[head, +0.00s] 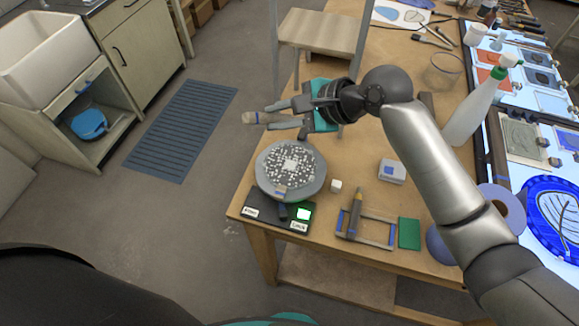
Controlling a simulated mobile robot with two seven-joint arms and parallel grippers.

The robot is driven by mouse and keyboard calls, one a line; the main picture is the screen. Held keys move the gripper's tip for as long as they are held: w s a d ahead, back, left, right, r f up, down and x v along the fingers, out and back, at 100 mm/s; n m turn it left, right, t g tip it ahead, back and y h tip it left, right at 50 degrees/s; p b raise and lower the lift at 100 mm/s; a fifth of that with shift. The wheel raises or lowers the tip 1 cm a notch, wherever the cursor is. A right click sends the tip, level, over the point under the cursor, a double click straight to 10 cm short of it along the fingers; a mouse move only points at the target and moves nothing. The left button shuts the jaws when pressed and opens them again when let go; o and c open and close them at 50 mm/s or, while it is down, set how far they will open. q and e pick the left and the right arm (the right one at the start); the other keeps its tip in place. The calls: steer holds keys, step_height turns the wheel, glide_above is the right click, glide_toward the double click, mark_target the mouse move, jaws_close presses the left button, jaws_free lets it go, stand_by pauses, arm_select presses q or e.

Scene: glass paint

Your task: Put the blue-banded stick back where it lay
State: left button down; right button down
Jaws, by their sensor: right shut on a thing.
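My right gripper (284,115) is shut on a pale grey-brown stick with a blue band (255,118). The stick lies roughly level and its rounded end sticks out to the left of the fingers. It is held above the far left edge of the wooden table (237,212), beyond the round speckled plate. The rest of the stick is hidden by the fingers. My left gripper is not in view.
The speckled round plate (291,169) sits on a black scale with a lit green display (303,213). A small white cube (336,185), a white box (392,172), and a green block (409,233) lie around the rest. A spray bottle (470,115) stands right of my arm.

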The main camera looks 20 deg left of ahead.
steer(key=h, duration=0.1)
steer(key=n+g+h, duration=0.1)
steer(key=h, duration=0.1)
steer(key=shift+w+a+r+n, duration=0.1)
steer(key=shift+r+n, duration=0.05)
steer(key=shift+n, duration=0.15)
steer(key=shift+n+g+h, duration=0.3)
steer(key=shift+n+h, duration=0.1)
steer(key=shift+h, duration=0.5)
steer(key=shift+n+h, duration=0.3)
steer(key=shift+h, duration=0.3)
steer(key=n+h, duration=0.1)
steer(key=h, duration=0.1)
steer(key=shift+g+h, duration=0.3)
steer(key=shift+h, duration=0.1)
steer(key=shift+n+h, duration=0.3)
steer(key=shift+h, duration=0.4)
